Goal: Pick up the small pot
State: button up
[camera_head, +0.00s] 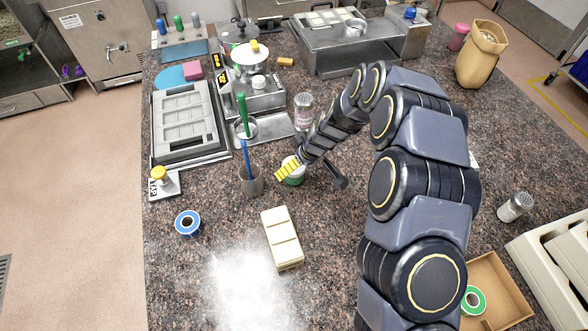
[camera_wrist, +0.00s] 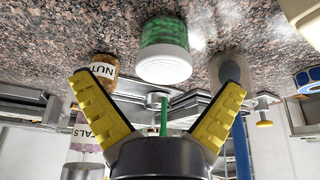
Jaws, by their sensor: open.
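A small pot (camera_head: 297,180), green with a white lid, stands on the speckled counter near the middle of the head view. One yellow-padded finger of my gripper (camera_head: 310,181) covers part of it there. In the wrist view, which looks upside down, the pot (camera_wrist: 164,48) stands upright with its whole side and lid in sight. My gripper (camera_wrist: 158,85) is open and empty, its two yellow fingers spread with the pot between their lines, seemingly just beyond the tips. I see no contact in the wrist view.
A grey cup (camera_head: 251,183) with a blue-handled tool stands left of the pot. A labelled jar (camera_head: 303,108) stands behind it. A blue tape roll (camera_head: 188,223) lies front left.

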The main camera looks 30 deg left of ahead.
jog(key=x, duration=0.2)
jog(key=shift+s+a+f, duration=0.25)
jog(key=shift+a+f, duration=0.05)
jog(key=shift+f, duration=0.1)
jog(key=shift+w+a+f, duration=0.2)
jog(key=shift+f, duration=0.3)
jog(key=shift+c, duration=0.3)
jog(key=c, duration=1.1)
jog(key=shift+c, duration=0.2)
jog(key=shift+r, duration=0.1)
